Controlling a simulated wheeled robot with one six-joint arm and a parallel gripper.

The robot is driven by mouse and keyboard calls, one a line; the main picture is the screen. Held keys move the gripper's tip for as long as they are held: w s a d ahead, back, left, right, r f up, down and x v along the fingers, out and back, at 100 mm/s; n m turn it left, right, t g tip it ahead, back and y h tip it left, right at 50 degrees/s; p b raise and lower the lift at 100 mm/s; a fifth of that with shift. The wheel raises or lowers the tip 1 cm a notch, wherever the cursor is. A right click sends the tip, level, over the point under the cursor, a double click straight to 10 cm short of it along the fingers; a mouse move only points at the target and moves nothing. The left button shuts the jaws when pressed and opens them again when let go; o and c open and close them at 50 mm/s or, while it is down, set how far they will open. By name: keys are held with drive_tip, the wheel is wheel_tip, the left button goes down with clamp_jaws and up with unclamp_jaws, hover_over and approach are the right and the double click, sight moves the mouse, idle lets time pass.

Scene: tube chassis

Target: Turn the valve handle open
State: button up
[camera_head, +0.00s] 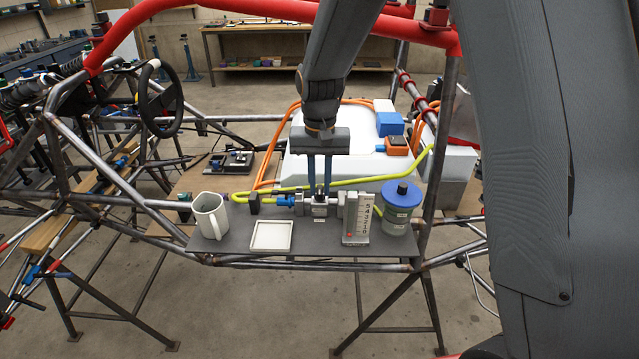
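A small metal valve block (320,206) sits on the grey shelf plate, in line with a yellow hose on its left and metal fittings on its right. My gripper (319,188) points down from above with its two blue fingers at the top of the valve. A narrow gap shows between the fingers. A small dark part, perhaps the valve handle, shows at the fingertips. The fingers largely hide it, so its angle is unclear. I cannot tell whether the fingers press on it or only stand around it.
The grey shelf plate (215,246) also carries a white mug (209,213), a shallow white tray (271,236), a numbered gauge (357,217) with a red dot and a blue-lidded container (399,208). Chassis tubes frame the shelf. A white box (340,160) stands behind.

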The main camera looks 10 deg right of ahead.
clamp_jaws()
drive_tip(key=shift+n, duration=0.3)
drive_tip(key=n, duration=0.3)
drive_tip(key=shift+n, duration=0.3)
drive_tip(key=n, duration=0.4)
drive_tip(key=shift+w+n+p, duration=0.1)
drive_tip(key=shift+n+p, duration=0.2)
drive_tip(key=shift+p, duration=0.1)
drive_tip(key=n, duration=0.4)
drive_tip(key=shift+r+n, duration=0.1)
drive_tip(key=shift+n, duration=2.4)
